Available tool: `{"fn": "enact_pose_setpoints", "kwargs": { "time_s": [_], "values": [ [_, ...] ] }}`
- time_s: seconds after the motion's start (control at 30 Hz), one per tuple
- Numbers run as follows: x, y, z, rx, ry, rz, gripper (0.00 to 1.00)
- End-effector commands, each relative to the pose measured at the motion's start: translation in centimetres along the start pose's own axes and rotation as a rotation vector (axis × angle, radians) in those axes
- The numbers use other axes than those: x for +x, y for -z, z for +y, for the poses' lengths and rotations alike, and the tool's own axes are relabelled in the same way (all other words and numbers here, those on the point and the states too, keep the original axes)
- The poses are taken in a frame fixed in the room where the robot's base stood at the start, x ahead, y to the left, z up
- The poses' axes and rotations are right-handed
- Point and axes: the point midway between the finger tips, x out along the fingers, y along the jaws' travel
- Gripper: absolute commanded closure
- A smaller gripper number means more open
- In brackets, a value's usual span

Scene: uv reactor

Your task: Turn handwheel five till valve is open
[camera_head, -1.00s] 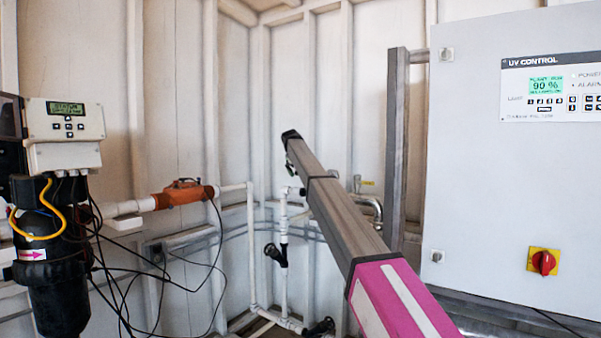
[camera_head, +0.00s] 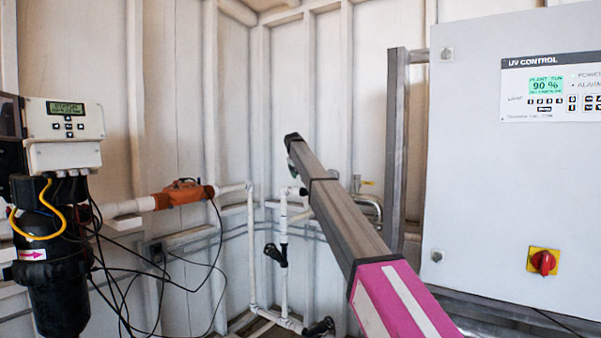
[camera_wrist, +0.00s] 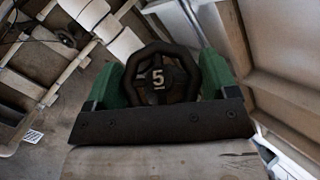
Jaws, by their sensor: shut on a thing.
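Handwheel five (camera_wrist: 158,76) is a dark round wheel with a pale "5" on its hub, in the middle of the wrist view. My gripper (camera_wrist: 160,80) has a green finger on each side of the wheel and is shut on its rim. The lower edge of the wheel is hidden behind the dark gripper bar.
A grey UV control cabinet (camera_head: 490,190) with a red switch (camera_head: 543,263) stands at the right. A black filter unit (camera_head: 55,260) with a display box (camera_head: 66,121) is at the left. White pipes (camera_head: 250,250) and an orange pipe fitting (camera_head: 183,194) run along the back wall.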

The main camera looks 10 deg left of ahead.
Motion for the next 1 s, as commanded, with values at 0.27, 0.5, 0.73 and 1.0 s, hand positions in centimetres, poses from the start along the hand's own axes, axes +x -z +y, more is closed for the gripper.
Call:
{"fn": "enact_pose_setpoints", "kwargs": {
  "time_s": [0.27,0.5,0.73,1.0],
  "values": [
    [0.03,-0.13,-0.16,-0.092,-0.159,0.001,0.44],
    [0.04,-0.20,-0.19,-0.209,-0.354,0.000,0.44],
    [0.09,-0.24,-0.25,-0.320,-0.541,0.000,0.44],
    [0.05,-0.23,-0.20,-0.434,-0.733,0.000,0.44]
  ]
}}
